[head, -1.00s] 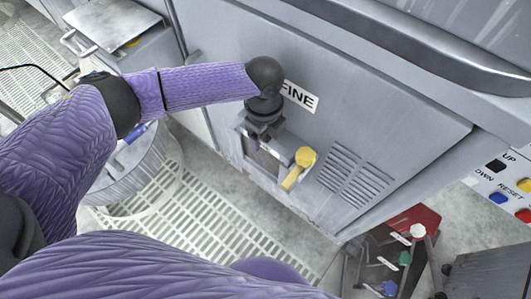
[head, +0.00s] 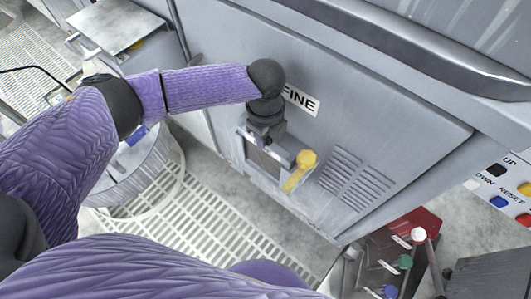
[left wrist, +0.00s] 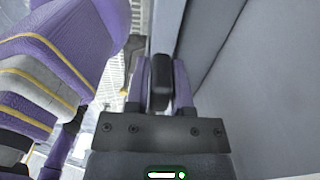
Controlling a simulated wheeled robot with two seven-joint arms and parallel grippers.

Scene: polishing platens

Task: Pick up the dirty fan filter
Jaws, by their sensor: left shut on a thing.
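My left gripper (head: 263,138) is at the grey machine's front panel, just below the "FINE" label. In the left wrist view its two purple fingers are shut on a dark block (left wrist: 159,92), which looks like the filter's handle. The dirty fan filter (head: 262,161) seems to be the dark-faced panel in a grey frame directly under the gripper, at the machine's front. The gripper hides its upper part, and I cannot tell whether it is clear of its slot. My right gripper is not in view.
A yellow lever (head: 300,171) stands just right of the filter, close to my gripper. Vent slots (head: 356,180) lie farther right. A round grey bin (head: 140,170) stands at left on the grated floor (head: 215,222). A red box with coloured-topped tools (head: 410,238) sits at lower right.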

